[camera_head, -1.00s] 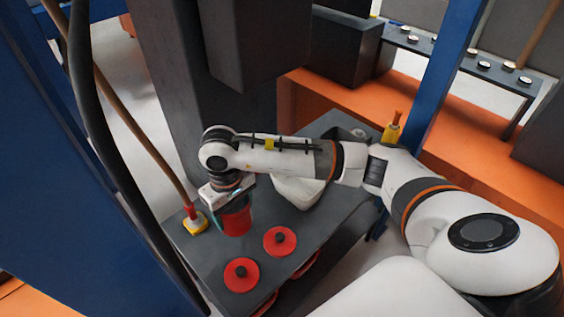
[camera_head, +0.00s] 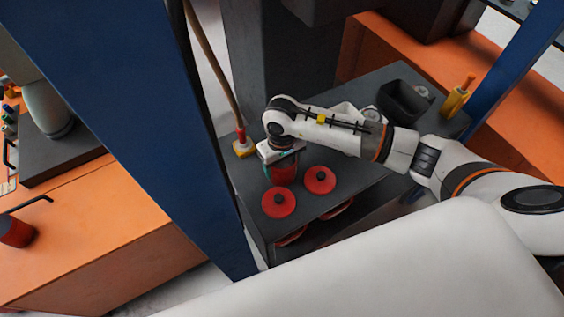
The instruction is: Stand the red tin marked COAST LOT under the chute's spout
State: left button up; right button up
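A red tin (camera_head: 284,174) is at the dark grey table, under my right gripper (camera_head: 281,160). The gripper points down, with a finger along the tin's left side. The far finger is hidden, so I cannot tell whether it grips the tin. The tin's marking is not readable. A grey pipe (camera_head: 47,108) above a dark plate at far left may be the spout; I cannot tell. My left gripper is not in view.
A blue post (camera_head: 150,120) stands between the table (camera_head: 365,178) and an orange cabinet (camera_head: 110,245). A dark red container (camera_head: 16,231) is at the cabinet's left.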

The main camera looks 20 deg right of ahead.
jog(key=shift+f, duration=0.15)
jog(key=o, duration=1.4)
jog(key=shift+c, duration=0.2)
